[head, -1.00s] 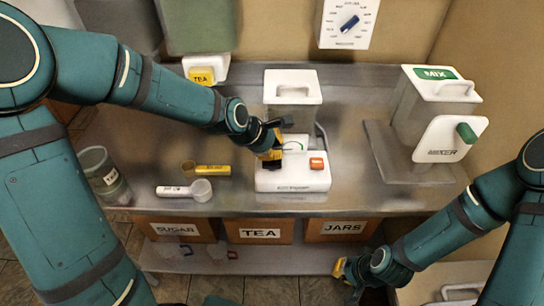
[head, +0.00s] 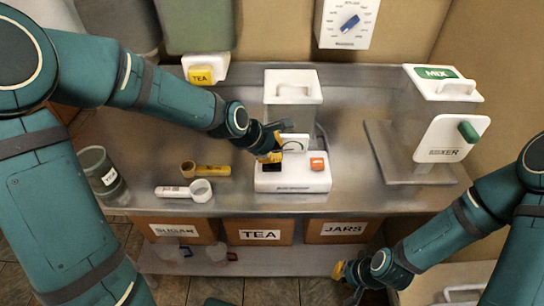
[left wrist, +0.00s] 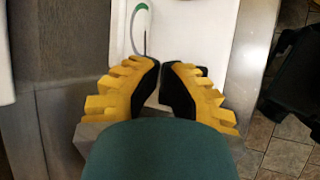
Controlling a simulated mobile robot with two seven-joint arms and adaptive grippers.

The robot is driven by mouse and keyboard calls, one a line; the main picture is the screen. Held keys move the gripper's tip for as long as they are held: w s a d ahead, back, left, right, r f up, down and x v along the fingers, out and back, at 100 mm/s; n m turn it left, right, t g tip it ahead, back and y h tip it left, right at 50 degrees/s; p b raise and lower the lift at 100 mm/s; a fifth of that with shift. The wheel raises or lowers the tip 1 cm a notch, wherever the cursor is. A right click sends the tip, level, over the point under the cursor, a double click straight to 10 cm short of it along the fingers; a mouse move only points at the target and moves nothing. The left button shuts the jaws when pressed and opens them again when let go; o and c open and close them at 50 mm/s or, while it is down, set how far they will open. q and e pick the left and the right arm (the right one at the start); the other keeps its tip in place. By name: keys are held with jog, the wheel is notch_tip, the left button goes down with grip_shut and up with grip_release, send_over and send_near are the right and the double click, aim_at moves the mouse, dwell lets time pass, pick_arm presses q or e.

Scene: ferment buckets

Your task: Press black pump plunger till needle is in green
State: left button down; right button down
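A white pump unit (head: 292,183) sits on the steel bench. Its small black plunger (head: 272,168) is at the left of the top and its orange button (head: 318,164) at the right. A gauge (head: 295,144) with a green arc stands behind them; the arc also shows in the left wrist view (left wrist: 141,8). The needle's reading is too small to tell. My left gripper (head: 275,154) is just above and behind the plunger; contact cannot be told. In the left wrist view its fingertips (left wrist: 160,66) are nearly together, with nothing between them. My right gripper (head: 343,272) is low, beyond the bench's front edge.
A mixer (head: 440,140) stands at the right. A white-handled scoop (head: 185,191), a yellow scoop (head: 205,170) and a grey cup (head: 102,174) are at the left. Labelled bins (head: 260,235) hang under the bench front.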

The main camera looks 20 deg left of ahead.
pick_arm(q)
jog(key=shift+f+b, duration=0.4)
jog(key=shift+f, duration=0.2)
dwell(0.4)
jog(key=shift+r, duration=0.1)
jog(key=shift+r+p, duration=1.6)
jog(key=shift+r, duration=0.35)
notch_tip(320, 180, up, 5)
jog(key=p, duration=0.4)
dwell(1.5)
